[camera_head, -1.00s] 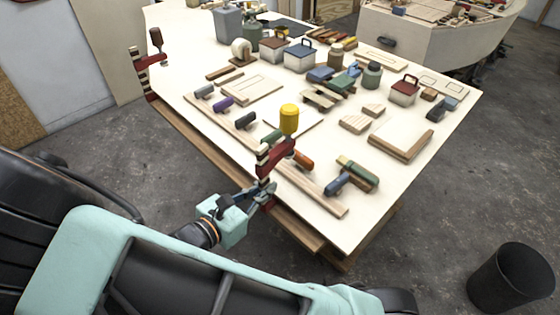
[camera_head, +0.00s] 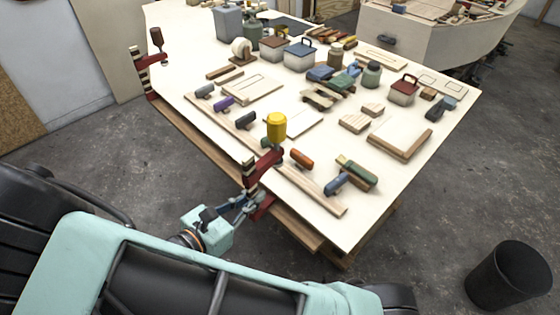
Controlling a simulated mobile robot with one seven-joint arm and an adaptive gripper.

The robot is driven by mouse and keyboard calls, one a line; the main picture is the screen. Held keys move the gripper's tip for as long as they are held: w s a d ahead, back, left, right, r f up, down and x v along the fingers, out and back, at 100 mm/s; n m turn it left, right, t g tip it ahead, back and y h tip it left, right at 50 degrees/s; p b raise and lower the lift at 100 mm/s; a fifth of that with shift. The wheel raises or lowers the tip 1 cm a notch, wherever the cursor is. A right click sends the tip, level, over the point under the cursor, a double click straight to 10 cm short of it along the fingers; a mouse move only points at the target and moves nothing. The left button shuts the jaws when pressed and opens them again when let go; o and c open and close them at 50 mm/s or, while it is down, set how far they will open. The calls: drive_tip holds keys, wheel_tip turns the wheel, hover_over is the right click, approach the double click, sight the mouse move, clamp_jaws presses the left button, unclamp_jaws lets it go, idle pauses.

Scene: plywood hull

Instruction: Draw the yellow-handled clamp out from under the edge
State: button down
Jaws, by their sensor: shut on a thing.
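The yellow-handled clamp (camera_head: 262,161) is at the near left edge of the plywood table (camera_head: 330,212). Its yellow handle (camera_head: 276,126) stands upright above the tabletop, and its red frame comes down over the edge. My gripper (camera_head: 252,204) is shut on the lower part of the clamp's red frame, just outside the edge. The clamp's upper arm still shows over the tabletop. I cannot tell whether its lower jaw is under the edge or touches it.
A brown-handled clamp (camera_head: 146,68) grips the table's far left corner. Floor beside the near left edge is clear. A black bin (camera_head: 511,277) stands at right.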

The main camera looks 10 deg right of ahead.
drive_tip(key=shift+r, duration=0.1)
drive_tip(key=shift+s+a+p, duration=0.25)
drive_tip(key=shift+s+a, duration=0.45)
drive_tip(key=shift+a, duration=0.3)
drive_tip(key=shift+s+a+p, duration=0.25)
drive_tip(key=shift+s+a, duration=0.45)
drive_tip(key=shift+a, duration=0.3)
wheel_tip(320, 180, up, 17)
drive_tip(key=p, duration=1)
idle(0.4)
